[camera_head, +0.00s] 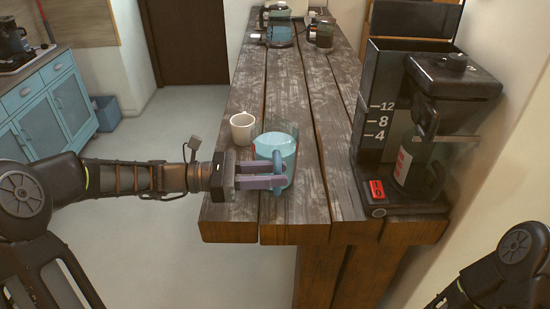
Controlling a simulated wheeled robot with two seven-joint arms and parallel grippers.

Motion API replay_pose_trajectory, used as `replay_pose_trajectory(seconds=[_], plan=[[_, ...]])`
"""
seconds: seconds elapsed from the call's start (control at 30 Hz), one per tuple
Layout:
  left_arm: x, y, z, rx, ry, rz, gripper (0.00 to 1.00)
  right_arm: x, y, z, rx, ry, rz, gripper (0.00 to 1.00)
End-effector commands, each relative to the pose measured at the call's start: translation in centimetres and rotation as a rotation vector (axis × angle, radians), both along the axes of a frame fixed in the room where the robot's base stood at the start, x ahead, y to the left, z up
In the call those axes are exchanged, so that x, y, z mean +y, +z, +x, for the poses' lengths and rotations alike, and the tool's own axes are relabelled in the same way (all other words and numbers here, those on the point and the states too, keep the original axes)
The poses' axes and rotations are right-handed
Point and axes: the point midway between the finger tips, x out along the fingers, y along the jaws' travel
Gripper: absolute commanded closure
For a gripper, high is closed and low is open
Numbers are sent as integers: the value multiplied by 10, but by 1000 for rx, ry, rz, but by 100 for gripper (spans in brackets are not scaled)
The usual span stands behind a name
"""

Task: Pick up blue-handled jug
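A light blue, see-through jug (276,146) stands upright on the near end of the wooden table (300,206). My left gripper (282,176) reaches in from the left at the jug's near side. Its two fingers are apart, one behind the other, and overlap the jug's lower front. Blue shows between and around the fingers; I cannot tell the handle clearly from them, nor whether they touch it. Only a part of my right arm shows at the lower right; its gripper is out of view.
A white mug (243,128) stands just behind and left of the jug. A black coffee machine (440,115) stands at the table's right. A blue-tinted jug (280,35) and a dark-handled pot (323,37) stand at the far end. The table's middle is clear.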

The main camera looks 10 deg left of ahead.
Motion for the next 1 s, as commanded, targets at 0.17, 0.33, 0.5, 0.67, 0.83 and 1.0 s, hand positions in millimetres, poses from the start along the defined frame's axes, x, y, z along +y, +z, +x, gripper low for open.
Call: replay_pose_trajectory(seconds=[0.17,0.33,0.5,0.67,0.83,1.0], plan=[[-27,2,7,1,-4,-3,73,0,10,-1,3,-1,-3,64],[-37,1,11,1,-1,0,73,-1,10,-1,4,-2,-3,64],[-37,0,11,1,0,0,73,-1,10,-1,4,-2,-3,64],[-37,0,11,1,0,0,73,-1,10,-1,4,-2,-3,64],[-37,0,11,1,0,0,73,-1,10,-1,4,-1,-3,64],[-37,0,11,1,0,0,82,-1,10,-1,4,-1,-3,64]])
